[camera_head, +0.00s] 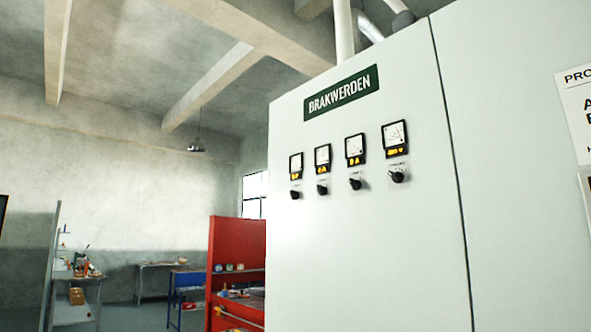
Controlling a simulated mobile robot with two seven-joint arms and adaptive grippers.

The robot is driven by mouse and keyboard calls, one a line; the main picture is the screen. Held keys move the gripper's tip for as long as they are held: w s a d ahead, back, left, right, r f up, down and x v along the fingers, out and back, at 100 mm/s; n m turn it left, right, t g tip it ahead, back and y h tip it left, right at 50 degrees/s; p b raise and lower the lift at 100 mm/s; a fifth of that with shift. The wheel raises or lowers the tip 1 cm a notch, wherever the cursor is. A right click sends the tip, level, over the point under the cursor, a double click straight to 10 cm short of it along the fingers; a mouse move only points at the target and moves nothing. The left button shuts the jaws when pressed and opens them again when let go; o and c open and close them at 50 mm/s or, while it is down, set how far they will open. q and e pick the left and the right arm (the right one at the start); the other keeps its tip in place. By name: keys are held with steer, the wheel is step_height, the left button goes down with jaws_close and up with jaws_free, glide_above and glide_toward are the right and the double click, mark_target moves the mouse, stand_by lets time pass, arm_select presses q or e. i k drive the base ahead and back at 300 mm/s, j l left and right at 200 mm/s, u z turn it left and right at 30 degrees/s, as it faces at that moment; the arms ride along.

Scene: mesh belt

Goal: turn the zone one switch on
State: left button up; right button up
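A large pale grey cabinet (370,250) with a green BRAKWERDEN sign (341,93) fills the right half of the head view. Several black rotary switches sit in a row on its front, each below a square meter with a lit amber readout. From left to right there are switches (295,194), (322,189), (355,183) and a rightmost switch (397,176). The small labels by the switches are too small to read, so I cannot tell which one is zone one. Neither of my grippers is in view.
A red workbench unit (235,262) stands left of the cabinet. Farther back are a blue table (187,281) and a grey shelf (75,312) with small items. White notices (578,112) hang on the cabinet's right side. The space before the switches looks clear.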

mark_target(294, 196)
steer(key=i+j, duration=0.1)
steer(key=i, duration=0.35)
steer(key=i+j, duration=0.15)
steer(key=i, duration=0.25)
steer(key=u, duration=0.05)
